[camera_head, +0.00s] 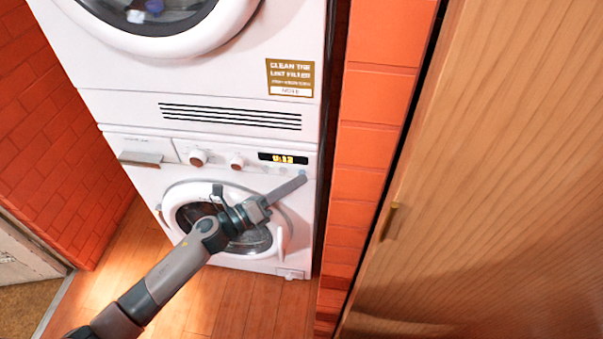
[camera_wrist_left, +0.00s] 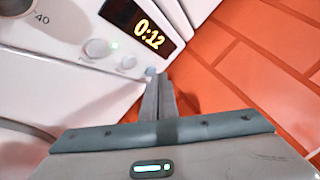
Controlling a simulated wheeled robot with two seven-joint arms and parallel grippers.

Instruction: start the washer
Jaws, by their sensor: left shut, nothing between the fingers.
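The white washer (camera_head: 146,178) is the lower of two stacked machines, and its round door (camera_head: 184,192) is closed. Its panel has two knobs (camera_head: 198,157) and a lit display (camera_head: 283,158), which reads 0:12 in the left wrist view (camera_wrist_left: 148,34). Below the display there are a larger round button (camera_wrist_left: 97,49) beside a small green light, a smaller button (camera_wrist_left: 127,62) and a small bluish button (camera_wrist_left: 150,71). My left gripper (camera_head: 302,178) is shut and empty, its tips at the panel's right end. In the wrist view the tips (camera_wrist_left: 157,80) are right by the bluish button; contact cannot be told.
A second white machine (camera_head: 220,75) with a round door sits above the washer. An orange tiled wall (camera_head: 368,130) and a wooden cabinet door (camera_head: 500,170) with a brass handle (camera_head: 391,220) stand close on the right. Wooden floor (camera_head: 130,250) is clear at left.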

